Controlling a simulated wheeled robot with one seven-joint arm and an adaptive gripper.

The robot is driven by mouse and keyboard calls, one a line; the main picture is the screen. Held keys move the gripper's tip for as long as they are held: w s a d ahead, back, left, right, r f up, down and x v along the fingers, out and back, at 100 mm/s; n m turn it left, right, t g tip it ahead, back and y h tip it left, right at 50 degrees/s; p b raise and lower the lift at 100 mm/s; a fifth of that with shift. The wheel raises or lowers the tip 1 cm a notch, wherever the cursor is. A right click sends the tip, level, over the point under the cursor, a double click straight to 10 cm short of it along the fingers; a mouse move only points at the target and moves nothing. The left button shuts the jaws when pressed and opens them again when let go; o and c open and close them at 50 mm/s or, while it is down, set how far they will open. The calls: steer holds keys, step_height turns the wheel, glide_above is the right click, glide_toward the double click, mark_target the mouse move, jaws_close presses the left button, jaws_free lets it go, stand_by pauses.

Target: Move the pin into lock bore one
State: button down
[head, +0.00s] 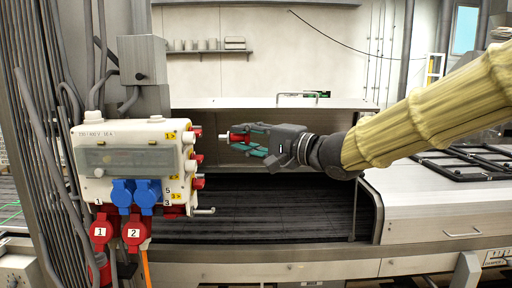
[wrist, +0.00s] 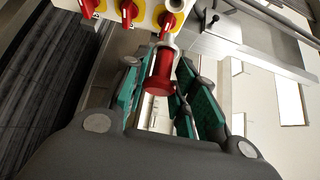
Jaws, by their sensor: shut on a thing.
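The pin (head: 237,138) is red with a pale metal tip pointing left. My gripper (head: 243,138) is shut on it, with teal fingers above and below, and holds it roughly level to the right of the box. In the wrist view the red pin (wrist: 159,74) lies between the fingers, its far end toward a red knob (wrist: 172,18). On the box's right side are red knobs, an upper (head: 197,132), a middle (head: 197,159) and a lower one (head: 198,183). A gap shows between tip and box in the head view. I cannot make out which opening is lock bore one.
The electrical box (head: 125,134) carries blue sockets (head: 135,193) and red sockets numbered 1 (head: 101,230) and 2 (head: 135,231). A metal rod (head: 205,211) sticks out at its lower right. A dark bed (head: 280,210) lies beyond, with a pale bench (head: 440,205) at right.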

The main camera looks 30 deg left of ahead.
mark_target(230, 138)
steer(key=shift+s+a+b, duration=0.45)
steer(key=shift+s+a, duration=0.1)
steer(key=shift+a, duration=0.3)
steer(key=shift+s+a+p, duration=0.15)
steer(key=shift+s+a, duration=0.2)
steer(key=shift+a, duration=0.2)
steer(key=shift+s+a+p, duration=0.15)
steer(key=shift+s+a, duration=0.15)
steer(key=shift+a, duration=0.2)
steer(key=shift+p, duration=2.05)
stand_by(0.6)
steer(key=shift+s+a+p, duration=0.25)
steer(key=shift+s+a, duration=0.15)
steer(key=shift+a, duration=0.25)
steer(key=shift+s+a+p, duration=0.25)
steer(key=shift+s+a, duration=0.15)
steer(key=shift+a, duration=0.25)
stand_by(0.9)
steer(key=c, duration=1.1)
jaws_free()
steer(key=shift+o, duration=0.2)
steer(key=s+d, duration=0.1)
steer(key=d, duration=1.1)
steer(key=shift+s, duration=0.25)
